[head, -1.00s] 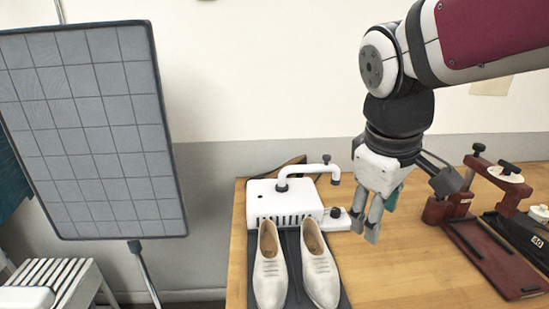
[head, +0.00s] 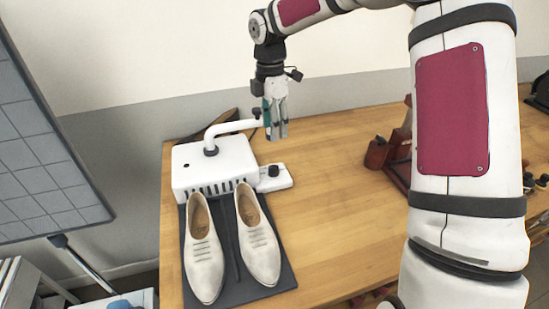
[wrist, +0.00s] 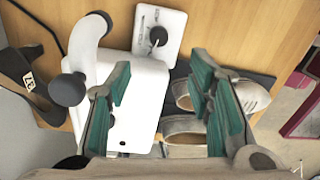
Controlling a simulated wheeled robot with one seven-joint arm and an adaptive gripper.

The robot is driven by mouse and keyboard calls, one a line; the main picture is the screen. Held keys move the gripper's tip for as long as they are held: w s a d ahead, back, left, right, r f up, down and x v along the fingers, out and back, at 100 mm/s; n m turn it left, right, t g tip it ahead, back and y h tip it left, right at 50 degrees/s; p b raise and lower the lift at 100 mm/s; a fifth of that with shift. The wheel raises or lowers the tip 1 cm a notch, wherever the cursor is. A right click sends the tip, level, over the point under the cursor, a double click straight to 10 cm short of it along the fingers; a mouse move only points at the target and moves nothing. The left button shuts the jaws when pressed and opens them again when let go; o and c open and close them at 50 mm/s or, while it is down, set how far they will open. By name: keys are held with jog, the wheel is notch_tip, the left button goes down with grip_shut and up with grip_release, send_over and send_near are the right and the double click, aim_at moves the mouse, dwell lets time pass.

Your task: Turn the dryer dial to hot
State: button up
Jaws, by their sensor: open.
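The white dryer (head: 212,166) stands at the back left of the wooden table, with a bent white pipe (head: 228,127) on top. Its dial (head: 273,170) is a small dark knob on a white side plate (head: 285,182) at the dryer's right. In the wrist view the dial (wrist: 158,36) shows near the top, with a pointer line and small lettering too small to read. My gripper (head: 276,137) points down above and behind the dial, beside the pipe's end. Its teal-padded fingers (wrist: 160,88) are apart and empty, not touching the dial.
A pair of cream shoes (head: 204,250) lies on a dark mat (head: 285,280) in front of the dryer. A dark red wooden stand (head: 380,153) is farther right. The table (head: 330,215) is clear between. A grey gridded panel (head: 40,160) stands at the left.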

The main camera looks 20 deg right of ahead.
aim_at(274, 167)
jog(key=f, duration=0.9)
jog(key=f+p, duration=0.1)
jog(key=f, duration=0.4)
jog(key=shift+s+d, duration=0.1)
jog(key=shift+s, duration=0.15)
grip_shut()
